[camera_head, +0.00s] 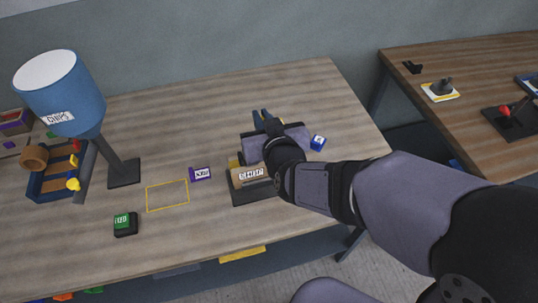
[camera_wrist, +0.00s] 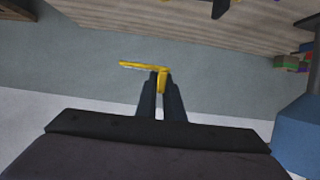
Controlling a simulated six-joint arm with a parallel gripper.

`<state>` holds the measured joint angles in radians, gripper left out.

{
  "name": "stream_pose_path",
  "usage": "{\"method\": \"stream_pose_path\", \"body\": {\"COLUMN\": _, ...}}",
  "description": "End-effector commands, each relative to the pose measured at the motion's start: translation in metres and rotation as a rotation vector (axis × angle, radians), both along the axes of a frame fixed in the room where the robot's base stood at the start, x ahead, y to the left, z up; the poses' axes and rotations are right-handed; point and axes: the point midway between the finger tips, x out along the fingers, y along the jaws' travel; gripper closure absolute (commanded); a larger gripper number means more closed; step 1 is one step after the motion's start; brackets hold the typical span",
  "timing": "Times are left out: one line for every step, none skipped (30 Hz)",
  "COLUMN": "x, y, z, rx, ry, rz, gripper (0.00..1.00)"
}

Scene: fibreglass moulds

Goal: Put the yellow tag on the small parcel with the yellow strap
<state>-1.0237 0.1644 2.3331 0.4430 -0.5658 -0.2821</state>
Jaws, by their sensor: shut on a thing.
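My gripper (camera_head: 263,114) is above the back right part of the wooden table, fingers pointing toward the wall. In the wrist view it (camera_wrist: 161,76) is shut on a yellow tag (camera_wrist: 140,66), whose thin flat part sticks out to the left of the fingers. The tag cannot be made out in the head view. A tan block with a white label (camera_head: 250,175) sits on a dark base (camera_head: 244,197) below my wrist. A bit of yellow (camera_head: 233,161) shows behind it, partly hidden by my arm. I cannot tell whether this is the strapped small parcel.
A purple tag (camera_head: 200,174), a yellow outlined rectangle (camera_head: 167,195) and a green-topped black block (camera_head: 125,224) are left of the base. The front middle is clear.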

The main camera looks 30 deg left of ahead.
Motion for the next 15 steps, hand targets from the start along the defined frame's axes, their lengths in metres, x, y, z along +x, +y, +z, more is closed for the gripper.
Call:
{"method": "stream_pose_path", "body": {"x": -0.004, "y": 0.002, "z": -0.003, "rx": -0.001, "ry": 0.000, "rz": 0.016, "gripper": 1.00}}
{"method": "stream_pose_path", "body": {"x": -0.006, "y": 0.003, "z": -0.005, "rx": -0.002, "ry": 0.000, "rz": 0.025, "gripper": 1.00}}
{"method": "stream_pose_path", "body": {"x": -0.010, "y": 0.005, "z": -0.010, "rx": -0.002, "ry": 0.002, "rz": 0.031, "gripper": 1.00}}
{"method": "stream_pose_path", "body": {"x": -0.011, "y": 0.005, "z": -0.012, "rx": -0.001, "ry": 0.002, "rz": 0.027, "gripper": 1.00}}
{"method": "stream_pose_path", "body": {"x": -0.011, "y": 0.005, "z": -0.011, "rx": 0.000, "ry": 0.000, "rz": 0.024, "gripper": 1.00}}
{"method": "stream_pose_path", "body": {"x": -0.010, "y": 0.005, "z": -0.011, "rx": 0.001, "ry": 0.000, "rz": 0.019, "gripper": 1.00}}
{"method": "stream_pose_path", "body": {"x": -0.010, "y": 0.005, "z": -0.010, "rx": 0.002, "ry": -0.001, "rz": 0.017, "gripper": 1.00}}
{"method": "stream_pose_path", "body": {"x": -0.010, "y": 0.005, "z": -0.010, "rx": 0.002, "ry": -0.001, "rz": 0.016, "gripper": 1.00}}
{"method": "stream_pose_path", "body": {"x": -0.010, "y": 0.005, "z": -0.011, "rx": 0.001, "ry": -0.001, "rz": 0.015, "gripper": 1.00}}
{"method": "stream_pose_path", "body": {"x": -0.010, "y": 0.004, "z": -0.012, "rx": 0.000, "ry": -0.001, "rz": 0.014, "gripper": 1.00}}
{"method": "stream_pose_path", "body": {"x": -0.010, "y": 0.004, "z": -0.013, "rx": -0.001, "ry": -0.001, "rz": 0.015, "gripper": 1.00}}
{"method": "stream_pose_path", "body": {"x": -0.010, "y": 0.004, "z": -0.016, "rx": -0.001, "ry": 0.000, "rz": 0.013, "gripper": 1.00}}
{"method": "stream_pose_path", "body": {"x": -0.010, "y": 0.004, "z": -0.019, "rx": -0.001, "ry": 0.000, "rz": 0.013, "gripper": 1.00}}
{"method": "stream_pose_path", "body": {"x": -0.010, "y": 0.004, "z": -0.023, "rx": -0.003, "ry": 0.000, "rz": 0.013, "gripper": 1.00}}
{"method": "stream_pose_path", "body": {"x": -0.010, "y": 0.004, "z": -0.028, "rx": -0.005, "ry": 0.000, "rz": 0.015, "gripper": 1.00}}
